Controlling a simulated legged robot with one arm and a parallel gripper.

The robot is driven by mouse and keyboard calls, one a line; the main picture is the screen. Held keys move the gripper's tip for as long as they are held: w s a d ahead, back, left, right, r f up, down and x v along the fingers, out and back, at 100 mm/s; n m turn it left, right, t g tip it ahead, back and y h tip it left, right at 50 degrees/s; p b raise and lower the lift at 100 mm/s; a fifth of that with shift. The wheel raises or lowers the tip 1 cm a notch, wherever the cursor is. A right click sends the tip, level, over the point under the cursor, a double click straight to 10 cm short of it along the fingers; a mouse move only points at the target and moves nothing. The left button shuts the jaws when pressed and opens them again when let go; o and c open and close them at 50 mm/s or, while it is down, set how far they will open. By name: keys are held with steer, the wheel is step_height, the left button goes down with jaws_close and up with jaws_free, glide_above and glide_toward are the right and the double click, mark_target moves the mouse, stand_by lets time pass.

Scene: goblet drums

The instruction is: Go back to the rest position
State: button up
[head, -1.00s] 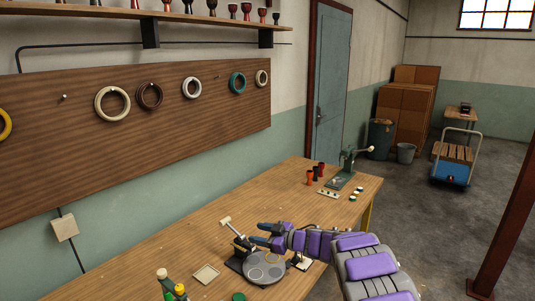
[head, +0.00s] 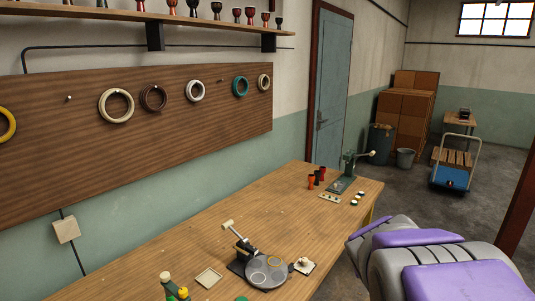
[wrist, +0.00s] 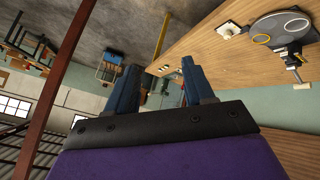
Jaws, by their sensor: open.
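My gripper (wrist: 158,85) shows in the wrist view with its two blue fingers apart and nothing between them. It is clear of the workbench (head: 215,235). In the head view my purple and grey arm is folded at the lower right, and the gripper itself is out of that view. The round grey turntable fixture (head: 266,272) with a lever stands on the bench, with rings on its disc. It also shows at the upper right of the wrist view (wrist: 281,28).
A green lever press (head: 343,182) and small red and black goblet drums (head: 316,178) stand at the bench's far end. A square tray (head: 209,277) lies left of the fixture. Rings hang on the wooden wall board (head: 150,150). A blue cart (head: 450,177) stands on the open floor.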

steer(key=s+a+f+g+y, duration=0.1)
steer(key=s+a+f+g, duration=0.1)
steer(key=s, duration=0.9)
steer(key=s+a+f+g+y, duration=0.2)
steer(key=s+a+g, duration=0.2)
steer(key=s, duration=0.8)
steer(key=s+a+f+g+y, duration=0.1)
steer(key=s+a, duration=0.4)
steer(key=s, duration=0.7)
steer(key=shift+a+f+g, duration=0.25)
steer(key=shift+f+g, duration=0.5)
steer(key=shift+g, duration=0.25)
steer(key=shift+w+d, duration=0.1)
steer(key=shift+d, duration=0.15)
steer(key=shift+o, duration=0.2)
steer(key=shift+a, duration=0.1)
